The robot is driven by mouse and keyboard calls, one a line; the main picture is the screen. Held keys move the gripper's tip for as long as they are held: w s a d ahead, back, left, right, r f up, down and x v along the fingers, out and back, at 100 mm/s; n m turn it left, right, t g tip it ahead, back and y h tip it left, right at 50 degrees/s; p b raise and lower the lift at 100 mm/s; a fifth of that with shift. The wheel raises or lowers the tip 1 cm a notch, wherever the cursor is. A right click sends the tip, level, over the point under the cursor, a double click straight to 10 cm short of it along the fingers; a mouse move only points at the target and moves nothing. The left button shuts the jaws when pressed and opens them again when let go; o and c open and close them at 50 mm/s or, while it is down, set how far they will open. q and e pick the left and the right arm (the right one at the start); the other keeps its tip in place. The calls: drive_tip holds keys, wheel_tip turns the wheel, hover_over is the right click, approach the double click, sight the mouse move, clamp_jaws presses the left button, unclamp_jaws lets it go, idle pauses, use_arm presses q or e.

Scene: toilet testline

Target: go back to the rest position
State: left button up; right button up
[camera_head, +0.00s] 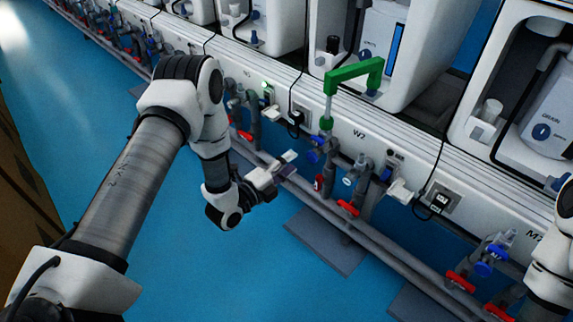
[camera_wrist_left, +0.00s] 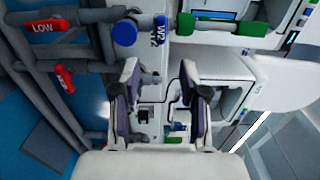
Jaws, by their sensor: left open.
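My left gripper (camera_head: 276,172) is in front of the white test line, close to its pipes. In the left wrist view its two fingers (camera_wrist_left: 160,90) stand apart with nothing between them, so it is open and empty. My left arm comes in from the left, with its elbow raised. Part of my right arm shows at the right edge of the head view, and its gripper is out of frame.
A green bent handle (camera_head: 355,70) stands right of the left gripper. Grey pipes with red valves (camera_head: 348,208) and blue valves (camera_head: 490,262) run along the white line (camera_head: 350,132). White toilet units (camera_head: 375,55) stand behind. Blue floor (camera_head: 230,275) is clear in front.

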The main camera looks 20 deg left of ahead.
use_arm(q)
drive_tip(key=shift+s, duration=0.35)
drive_tip(key=shift+a, duration=0.1)
